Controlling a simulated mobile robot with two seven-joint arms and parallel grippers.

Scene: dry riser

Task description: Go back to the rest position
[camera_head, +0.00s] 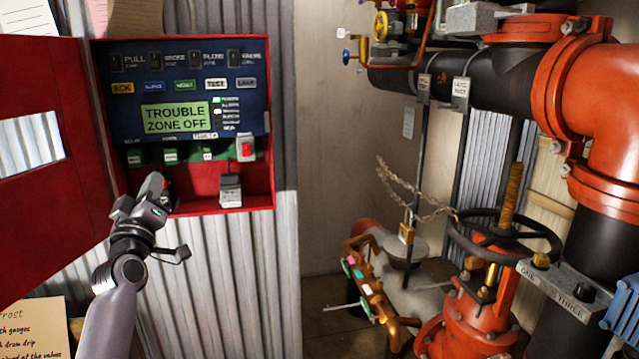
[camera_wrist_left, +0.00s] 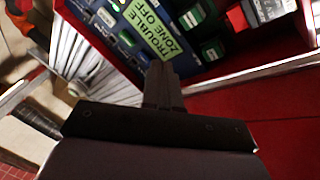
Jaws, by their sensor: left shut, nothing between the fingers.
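My left gripper (camera_head: 155,187) is in front of the lower left part of the open red alarm panel box. In the left wrist view its fingers (camera_wrist_left: 160,82) are together with nothing between them. The red panel box (camera_head: 268,120) holds a dark blue control face (camera_head: 190,70) with a green display (camera_head: 176,117) reading "TROUBLE ZONE OFF". The display also shows in the left wrist view (camera_wrist_left: 160,28). A red rocker switch (camera_head: 246,149) sits at the lower right of the panel. My right gripper is not in view.
The panel's red door (camera_head: 50,220) stands open at the left, close to my left arm. At the right are orange valves and pipes (camera_head: 600,120), a black handwheel (camera_head: 505,238), and a chain with a brass padlock (camera_head: 406,233). Bare wall (camera_head: 330,150) lies between panel and pipes.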

